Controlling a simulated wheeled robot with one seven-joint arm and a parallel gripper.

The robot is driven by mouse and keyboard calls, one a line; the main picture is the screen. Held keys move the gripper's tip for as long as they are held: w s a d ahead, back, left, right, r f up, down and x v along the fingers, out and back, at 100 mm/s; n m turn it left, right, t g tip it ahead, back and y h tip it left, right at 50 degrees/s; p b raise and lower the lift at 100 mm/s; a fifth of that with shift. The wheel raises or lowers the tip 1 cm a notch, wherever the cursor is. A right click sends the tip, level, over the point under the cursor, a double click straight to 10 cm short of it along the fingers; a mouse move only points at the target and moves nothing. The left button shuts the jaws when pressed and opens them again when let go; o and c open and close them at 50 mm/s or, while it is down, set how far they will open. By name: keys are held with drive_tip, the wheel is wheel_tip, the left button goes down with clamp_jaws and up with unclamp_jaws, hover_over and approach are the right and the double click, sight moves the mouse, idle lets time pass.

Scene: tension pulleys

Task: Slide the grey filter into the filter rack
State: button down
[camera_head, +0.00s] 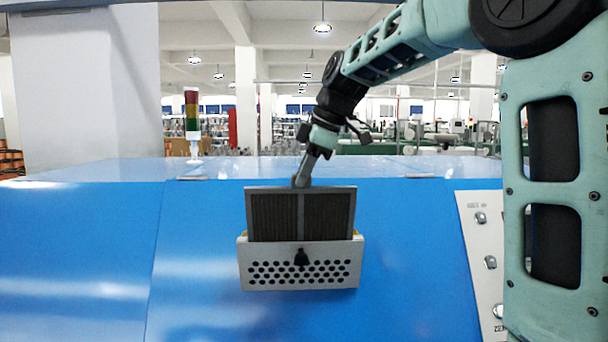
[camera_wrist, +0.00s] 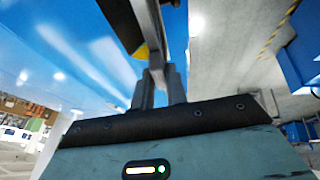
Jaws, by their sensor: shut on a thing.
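The grey filter (camera_head: 275,217) is a framed dark panel with a centre bar, standing upright in the head view. Its lower part is hidden behind the perforated front of the filter rack (camera_head: 300,281), a light grey holder on the blue machine face. The filter's upper part stands above the rack's rim. My gripper (camera_head: 301,182) is at the middle of the filter's top edge and is shut on it. In the wrist view the fingers of my gripper (camera_wrist: 160,80) close on the filter's edge (camera_wrist: 146,22). How deep the filter's bottom sits is hidden.
The blue machine (camera_head: 200,260) fills the foreground. A white control panel (camera_head: 484,250) with knobs is at right. A signal light (camera_head: 192,125) stands on the machine top at left.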

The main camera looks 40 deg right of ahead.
drive_tip(key=shift+r, duration=0.1)
drive_tip(key=shift+s+a+r+p, duration=0.15)
drive_tip(key=shift+r+p, duration=0.3)
drive_tip(key=shift+r, duration=0.35)
drive_tip(key=shift+s+a+r+p, duration=0.1)
drive_tip(key=shift+r+p, duration=0.35)
drive_tip(key=shift+r, duration=0.45)
drive_tip(key=shift+s+a+r+p, duration=0.1)
drive_tip(key=shift+s+r+p, duration=0.1)
drive_tip(key=shift+r+p, duration=0.55)
drive_tip(key=shift+s+a+r+p, duration=0.15)
drive_tip(key=shift+r+p, duration=0.3)
drive_tip(key=shift+r, duration=0.6)
drive_tip(key=shift+d, duration=0.1)
